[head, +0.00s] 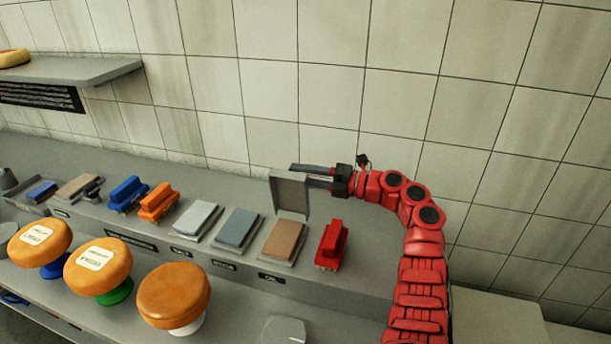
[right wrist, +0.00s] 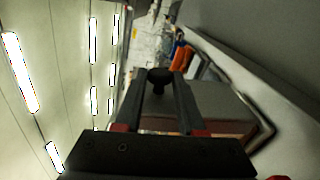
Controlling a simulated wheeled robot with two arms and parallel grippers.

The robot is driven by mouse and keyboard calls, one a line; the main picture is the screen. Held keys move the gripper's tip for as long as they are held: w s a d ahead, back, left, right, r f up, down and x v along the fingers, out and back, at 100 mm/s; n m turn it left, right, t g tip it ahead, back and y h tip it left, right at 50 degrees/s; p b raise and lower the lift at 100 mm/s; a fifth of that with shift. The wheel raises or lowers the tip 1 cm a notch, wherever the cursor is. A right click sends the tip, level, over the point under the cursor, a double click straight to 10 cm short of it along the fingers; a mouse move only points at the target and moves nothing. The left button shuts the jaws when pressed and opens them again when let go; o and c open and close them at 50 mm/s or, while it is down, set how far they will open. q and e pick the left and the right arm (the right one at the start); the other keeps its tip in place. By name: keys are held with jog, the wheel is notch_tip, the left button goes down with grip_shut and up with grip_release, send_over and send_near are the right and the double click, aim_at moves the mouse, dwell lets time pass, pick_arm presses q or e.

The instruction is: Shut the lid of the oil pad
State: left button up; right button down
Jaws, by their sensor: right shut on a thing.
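The oil pad (head: 284,239) is a brown block in a grey tray, with a dark label in front of it. Its grey lid (head: 290,194) stands raised, near upright, at the pad's back edge, so the pad's top is uncovered. My right gripper (head: 303,175) reaches in from the right at the lid's upper part and is shut on it. In the right wrist view a dark knob (right wrist: 159,76) sits between my two fingertips, with the grey lid (right wrist: 232,108) to the right. My left gripper is not in view.
A red stamp-like block (head: 331,245) stands just right of the oil pad. A blue-grey pad (head: 238,229) and a light grey pad (head: 198,218) lie to its left. A tiled wall (head: 330,90) is behind.

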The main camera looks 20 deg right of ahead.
jog(key=shift+s+a+f+n+b, duration=0.2)
jog(key=shift+s+a+n+b, duration=0.15)
jog(key=shift+s+n+b, duration=0.2)
jog(key=shift+s+a+f+n+b, duration=0.15)
jog(key=shift+s+a+n+b, duration=0.2)
jog(key=shift+n+b, duration=0.2)
jog(key=shift+s+a+r+n+b, duration=0.15)
jog(key=shift+s+a+n+b, duration=0.2)
jog(key=shift+s+n+b, duration=0.35)
jog(key=c, duration=0.5)
grip_release()
jog(key=b+v, duration=0.4)
jog(key=v, duration=1.3)
jog(key=shift+s+d, duration=0.1)
jog(key=shift+d, duration=0.1)
